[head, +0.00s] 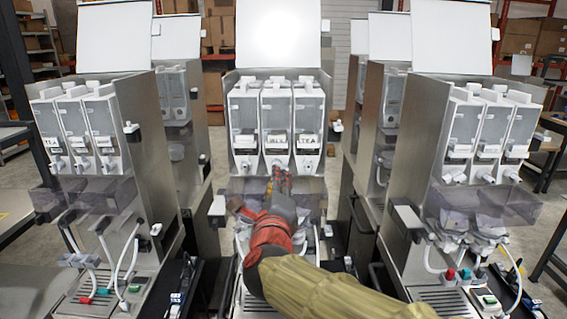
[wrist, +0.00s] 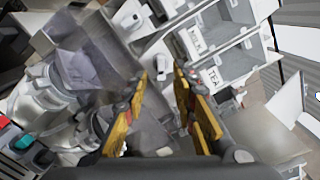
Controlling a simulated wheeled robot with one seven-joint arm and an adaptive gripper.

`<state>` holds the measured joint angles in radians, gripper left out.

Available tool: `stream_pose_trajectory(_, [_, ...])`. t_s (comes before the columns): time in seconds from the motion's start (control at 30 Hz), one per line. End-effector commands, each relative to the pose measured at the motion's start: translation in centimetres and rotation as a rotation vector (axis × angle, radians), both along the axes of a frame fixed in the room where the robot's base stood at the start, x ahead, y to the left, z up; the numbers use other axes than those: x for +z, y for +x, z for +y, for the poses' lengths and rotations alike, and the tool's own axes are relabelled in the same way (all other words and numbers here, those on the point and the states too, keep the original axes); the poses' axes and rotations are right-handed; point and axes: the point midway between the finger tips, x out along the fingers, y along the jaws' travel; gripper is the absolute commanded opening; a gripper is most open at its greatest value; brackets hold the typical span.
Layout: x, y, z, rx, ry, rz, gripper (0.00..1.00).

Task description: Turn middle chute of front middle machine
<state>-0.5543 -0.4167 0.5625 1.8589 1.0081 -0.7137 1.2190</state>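The front middle machine (head: 278,75) stands at the centre of the head view with its white lid raised. It holds three white canisters side by side; the middle canister (head: 276,110) and the right one, labelled TEA (head: 308,115), are clear to see. My gripper (head: 280,178) is just below the middle canister and covers most of its chute. In the wrist view my gripper (wrist: 162,76) has its two yellow fingers apart, tips pointing at the canister fronts. The TEA canister (wrist: 222,68) is to the right of the fingers. I cannot tell whether the fingers touch the middle chute.
A left machine (head: 145,130) and a right machine (head: 420,130) flank the middle one, with dark gaps between. A translucent grey bin (wrist: 85,60) lies close to the fingers' left. Tubes and drip trays (head: 440,298) sit lower down. Boxed shelves (head: 520,45) are behind.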

Motion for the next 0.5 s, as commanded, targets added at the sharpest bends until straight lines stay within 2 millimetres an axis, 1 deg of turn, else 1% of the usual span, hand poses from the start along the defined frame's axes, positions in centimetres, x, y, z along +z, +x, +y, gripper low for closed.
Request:
stream_pose_trajectory(0.13, [-0.1,1.5,-0.2,-0.005,0.005,-0.002,0.27])
stream_pose_trajectory(0.3, [-0.2,4.2,-0.3,-0.005,0.001,-0.001,0.27])
stream_pose_trajectory(0.5, [-0.1,6.7,-0.3,-0.004,0.001,-0.001,0.27])
